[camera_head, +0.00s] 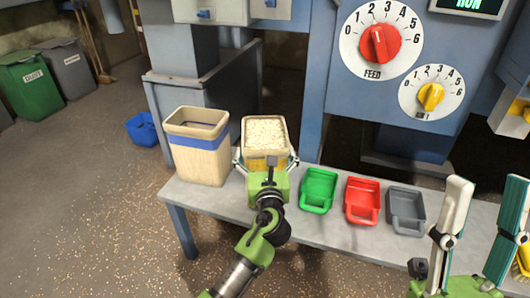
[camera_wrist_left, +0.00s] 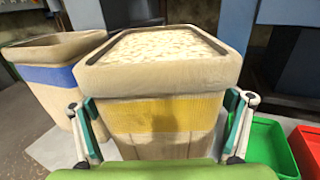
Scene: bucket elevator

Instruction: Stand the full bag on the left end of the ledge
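The full bag (camera_head: 265,135), beige with a yellow band and pale grains to its brim, is upright over the ledge (camera_head: 330,232), just right of an empty-looking bag with a blue band (camera_head: 201,152). That blue-banded bag stands on the ledge's left end. My left gripper (camera_head: 265,162) has a finger on each side of the full bag. In the left wrist view the finger pads (camera_wrist_left: 163,125) lie against the sides of the full bag (camera_wrist_left: 160,85). The bag's base is hidden, so I cannot tell whether it touches the ledge. My right gripper (camera_head: 487,182) is open and empty at right.
Green (camera_head: 318,190), red (camera_head: 362,201) and grey (camera_head: 405,211) scoops sit on the ledge right of the full bag. The blue machine with its feed dial (camera_head: 380,43) stands behind.

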